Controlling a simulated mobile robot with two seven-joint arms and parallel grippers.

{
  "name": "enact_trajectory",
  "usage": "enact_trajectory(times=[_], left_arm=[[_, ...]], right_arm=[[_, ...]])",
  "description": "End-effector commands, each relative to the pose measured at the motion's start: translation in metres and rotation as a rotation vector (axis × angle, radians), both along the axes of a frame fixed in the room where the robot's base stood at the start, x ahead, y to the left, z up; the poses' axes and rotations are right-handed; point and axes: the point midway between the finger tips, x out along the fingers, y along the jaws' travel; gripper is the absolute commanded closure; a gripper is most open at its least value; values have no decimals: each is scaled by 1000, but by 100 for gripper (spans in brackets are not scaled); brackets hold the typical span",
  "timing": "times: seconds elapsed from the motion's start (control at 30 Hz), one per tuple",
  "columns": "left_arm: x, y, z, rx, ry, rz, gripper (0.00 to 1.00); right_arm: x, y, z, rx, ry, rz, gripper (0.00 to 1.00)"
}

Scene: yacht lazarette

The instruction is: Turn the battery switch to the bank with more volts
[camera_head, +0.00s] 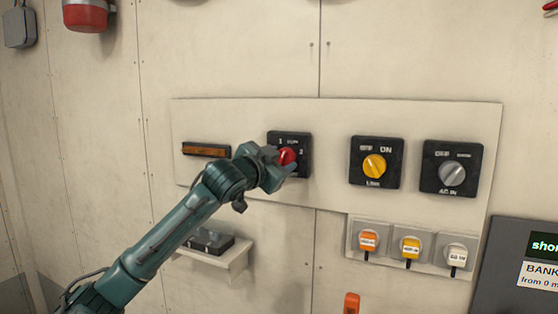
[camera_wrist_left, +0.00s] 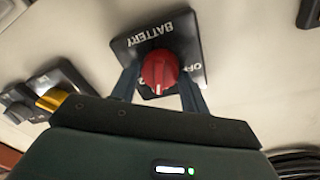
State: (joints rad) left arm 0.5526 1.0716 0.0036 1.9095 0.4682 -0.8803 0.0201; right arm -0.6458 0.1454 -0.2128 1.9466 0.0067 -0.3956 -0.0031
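The battery switch (camera_head: 303,142) is a black square plate with a red knob (camera_head: 286,156), on the pale panel in the head view. I read "1" and "2" on it. My left gripper (camera_head: 288,163) is at the knob and partly covers it. In the left wrist view the red knob (camera_wrist_left: 159,70) sits between the two fingers, which look closed against its sides. The plate's words "BATTERY" and "OFF" show there; a white mark on the knob points toward my palm. The label at that mark is hidden. My right gripper is not in view.
A yellow-knob switch (camera_head: 374,165) and a grey-knob switch (camera_head: 452,172) are to the right, above several tagged sockets (camera_head: 410,247). A narrow amber display (camera_head: 206,149), unreadable, is at left. A dark device lies on a small shelf (camera_head: 232,262). A screen (camera_head: 543,246) is lower right.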

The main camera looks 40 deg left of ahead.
Motion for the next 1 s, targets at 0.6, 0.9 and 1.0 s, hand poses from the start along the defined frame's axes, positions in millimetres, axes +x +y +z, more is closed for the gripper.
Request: enact_trajectory(times=[0.6, 0.9, 1.0], left_arm=[[0, 0, -1, -43, -12, -2, 81], [0, -1, -2, -228, -71, -2, 81], [0, -1, -1, -309, -97, -3, 81]], right_arm=[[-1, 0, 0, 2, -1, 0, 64], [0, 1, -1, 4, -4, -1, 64], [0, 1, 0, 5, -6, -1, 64]])
